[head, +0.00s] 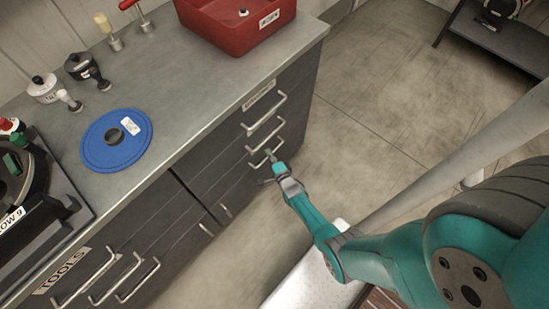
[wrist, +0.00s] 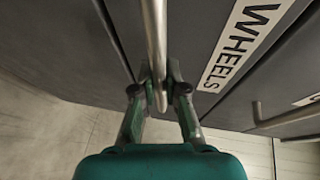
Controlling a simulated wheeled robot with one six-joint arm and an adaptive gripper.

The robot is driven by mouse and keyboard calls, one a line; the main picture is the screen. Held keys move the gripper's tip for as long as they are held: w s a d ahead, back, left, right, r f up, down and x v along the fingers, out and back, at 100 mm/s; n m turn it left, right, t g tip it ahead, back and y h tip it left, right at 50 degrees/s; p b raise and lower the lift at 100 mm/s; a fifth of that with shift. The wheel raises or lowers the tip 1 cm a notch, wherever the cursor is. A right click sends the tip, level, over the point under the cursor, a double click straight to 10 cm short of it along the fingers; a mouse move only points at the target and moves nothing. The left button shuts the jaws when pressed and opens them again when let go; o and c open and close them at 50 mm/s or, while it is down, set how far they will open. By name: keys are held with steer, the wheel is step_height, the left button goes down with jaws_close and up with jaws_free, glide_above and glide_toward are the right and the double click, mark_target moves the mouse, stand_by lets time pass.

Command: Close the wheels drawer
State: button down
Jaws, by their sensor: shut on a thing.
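The wheels drawer (wrist: 195,40) is a dark grey drawer front with a white label reading WHEELS in the wrist view. Its metal bar handle (wrist: 155,30) runs between the fingers of my gripper (wrist: 161,90), which is shut on it. In the head view my gripper (head: 277,168) is at the lowest handle of the right-hand drawer stack, on the front of the grey cabinet. The drawer fronts look nearly level there; I cannot tell how far this drawer stands out. Part of the handle is hidden by my gripper.
The worktop (head: 200,90) above holds a red bin (head: 235,30), a blue disc (head: 100,140) and small black-and-white parts. Another stack of handles (head: 115,280) is labelled TOOLS. The floor (head: 370,90) right of the cabinet is open. A dark bench (head: 495,40) stands at the far right.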

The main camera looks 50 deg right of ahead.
steer(key=shift+w, duration=0.25)
steer(key=c, duration=1.2)
jaws_free()
steer(key=v, duration=1.2)
